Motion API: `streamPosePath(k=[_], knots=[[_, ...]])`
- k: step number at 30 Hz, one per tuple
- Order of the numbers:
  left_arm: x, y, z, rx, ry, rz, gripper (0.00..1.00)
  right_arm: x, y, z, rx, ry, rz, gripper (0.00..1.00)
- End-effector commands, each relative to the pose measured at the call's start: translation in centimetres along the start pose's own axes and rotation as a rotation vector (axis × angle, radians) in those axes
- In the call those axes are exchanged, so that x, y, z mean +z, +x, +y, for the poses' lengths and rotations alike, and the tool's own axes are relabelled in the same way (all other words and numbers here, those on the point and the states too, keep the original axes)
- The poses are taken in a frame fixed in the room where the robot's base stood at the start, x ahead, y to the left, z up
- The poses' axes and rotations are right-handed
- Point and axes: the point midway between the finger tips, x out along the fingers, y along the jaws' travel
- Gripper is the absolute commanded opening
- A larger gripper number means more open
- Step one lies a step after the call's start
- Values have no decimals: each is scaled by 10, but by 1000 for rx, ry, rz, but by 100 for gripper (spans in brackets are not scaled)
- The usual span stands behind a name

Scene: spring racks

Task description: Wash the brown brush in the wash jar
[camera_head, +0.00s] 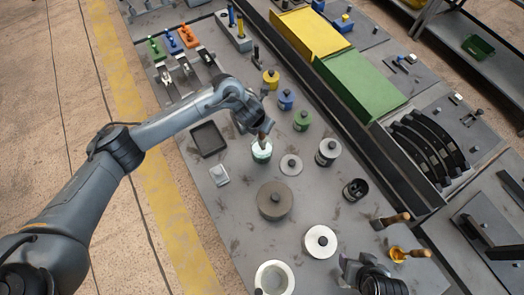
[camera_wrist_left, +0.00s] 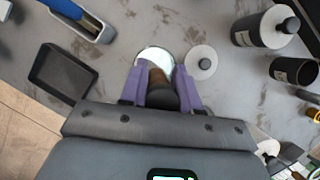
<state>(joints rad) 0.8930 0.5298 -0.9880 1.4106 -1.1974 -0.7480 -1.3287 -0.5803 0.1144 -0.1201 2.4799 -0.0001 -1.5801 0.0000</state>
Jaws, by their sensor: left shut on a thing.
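My left gripper (camera_head: 262,128) is shut on the brown brush, seen in the wrist view between two purple fingers (camera_wrist_left: 160,92). The brush's brown handle (camera_head: 264,136) points down into the mouth of a small pale, whitish-green jar (camera_head: 262,152), which also shows in the wrist view (camera_wrist_left: 155,55). The brush's lower end is hidden in or behind the jar rim, so I cannot tell how deep it sits. A round white lid with a knob (camera_head: 291,165) lies beside the jar. My right gripper (camera_head: 365,272) is at the bottom edge, its fingers unclear.
A black tray (camera_head: 208,138) lies left of the jar. Green (camera_head: 302,121), blue (camera_head: 285,100) and yellow (camera_head: 271,79) pots stand behind. Black-and-white canisters (camera_head: 327,152) stand to the right, a grey round lid (camera_head: 274,200) in front.

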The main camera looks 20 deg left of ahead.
Motion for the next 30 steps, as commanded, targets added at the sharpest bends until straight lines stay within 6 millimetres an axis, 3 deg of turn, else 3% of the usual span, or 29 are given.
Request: streamPosePath(k=[8,22,30], knots=[[5,-10,0,0,0,-1,1,-2,-8,1,3,-4,-1,58],[22,-52,0,0,0,-1,1,-13,-42,4,7,-9,-1,58],[23,-56,0,0,-1,0,1,-14,-45,2,4,-5,0,58]])
